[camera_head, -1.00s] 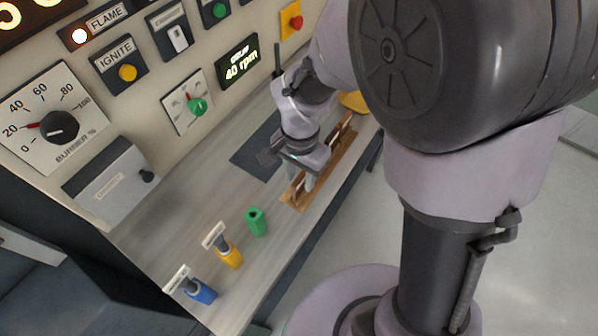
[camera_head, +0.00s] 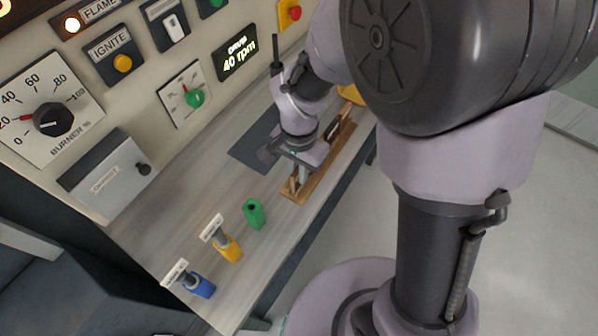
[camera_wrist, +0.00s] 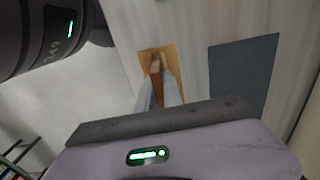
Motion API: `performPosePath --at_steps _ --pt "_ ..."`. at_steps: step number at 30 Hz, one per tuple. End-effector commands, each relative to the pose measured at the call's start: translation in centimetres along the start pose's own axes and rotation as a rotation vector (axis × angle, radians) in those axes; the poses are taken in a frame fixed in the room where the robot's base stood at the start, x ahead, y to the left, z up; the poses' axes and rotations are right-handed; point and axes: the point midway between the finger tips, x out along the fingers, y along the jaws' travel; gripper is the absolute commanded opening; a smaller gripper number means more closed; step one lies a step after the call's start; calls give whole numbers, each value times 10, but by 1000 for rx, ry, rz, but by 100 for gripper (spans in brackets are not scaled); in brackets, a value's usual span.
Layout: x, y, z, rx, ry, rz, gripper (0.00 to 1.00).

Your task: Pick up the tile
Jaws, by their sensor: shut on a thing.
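A wooden rack (camera_head: 316,186) lies along the front edge of the counter, with brown tile-like pieces standing in it. My gripper (camera_head: 299,180) is down at the near end of the rack, its fingers shut on a tile that is mostly hidden in the head view. In the wrist view, my gripper (camera_wrist: 158,95) points at the rack (camera_wrist: 171,52), and the brown tile (camera_wrist: 155,66) shows between the fingertips. The tile appears still within the rack. I cannot make out its face.
A dark mat (camera_head: 255,139) lies left of the rack. A green holder (camera_head: 254,214), a yellow tagged block (camera_head: 229,247) and a blue tagged block (camera_head: 198,287) stand on the counter nearer. The control panel (camera_head: 150,75) rises behind. The counter between is clear.

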Motion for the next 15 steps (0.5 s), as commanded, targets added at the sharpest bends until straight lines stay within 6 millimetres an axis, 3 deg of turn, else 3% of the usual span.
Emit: performPosePath --at_steps 6,15 --pt "-37 0 0 0 2 -2 0" --pt "-39 23 74 -7 0 0 0"
